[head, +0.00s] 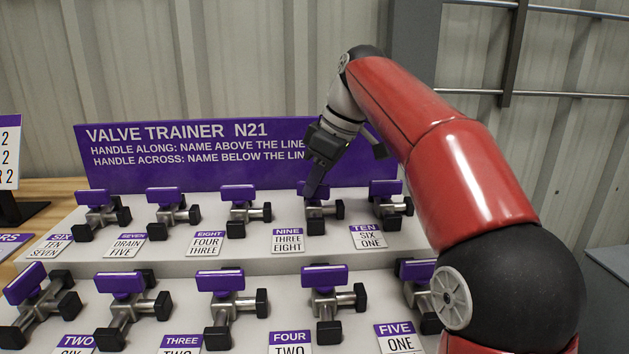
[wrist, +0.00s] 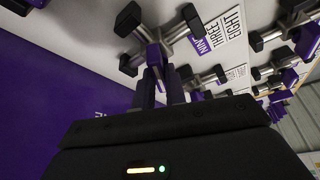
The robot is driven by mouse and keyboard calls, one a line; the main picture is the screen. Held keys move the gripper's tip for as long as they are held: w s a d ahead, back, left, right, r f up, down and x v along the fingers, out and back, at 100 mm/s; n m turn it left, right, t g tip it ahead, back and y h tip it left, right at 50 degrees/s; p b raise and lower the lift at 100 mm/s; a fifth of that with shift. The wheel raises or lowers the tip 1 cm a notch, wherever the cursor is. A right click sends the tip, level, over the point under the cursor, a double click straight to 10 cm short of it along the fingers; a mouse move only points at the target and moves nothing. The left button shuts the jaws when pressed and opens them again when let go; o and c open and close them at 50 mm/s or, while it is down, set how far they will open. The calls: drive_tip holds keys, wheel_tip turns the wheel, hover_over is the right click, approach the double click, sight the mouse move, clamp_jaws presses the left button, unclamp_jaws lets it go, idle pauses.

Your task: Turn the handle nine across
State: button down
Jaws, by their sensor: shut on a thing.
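The purple handle nine (head: 303,187) is on the upper step of the trainer, above the card reading NINE, THREE, EIGHT (head: 288,240). My gripper (head: 314,190) reaches down onto it from above and is shut on it. The fingers hide part of the handle in the head view. In the wrist view the handle (wrist: 154,55) shows edge-on between the fingertips, with the valve's metal body and black end caps beyond. The handle's exact angle to its pipe is hard to tell behind the fingers.
Handle eight (head: 238,192) is to the left and handle ten (head: 385,187) close to the right, partly near my arm. A lower row of purple handles (head: 324,276) stands in front. The purple sign (head: 200,155) rises behind; its right end is hidden by my arm.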

sight(379, 181)
drive_tip(key=n+g, duration=0.1)
drive_tip(key=n, duration=0.3)
drive_tip(key=shift+n+g, duration=0.4)
idle(0.4)
drive_tip(key=c, duration=1.4)
unclamp_jaws()
drive_tip(key=shift+c, duration=0.2)
drive_tip(key=shift+r, duration=0.1)
drive_tip(key=shift+w+d+r, duration=0.1)
drive_tip(key=shift+d+r, duration=0.25)
drive_tip(key=shift+r, duration=0.15)
drive_tip(key=d, duration=1.1)
drive_tip(key=shift+d, duration=0.4)
drive_tip(key=shift+w, duration=0.1)
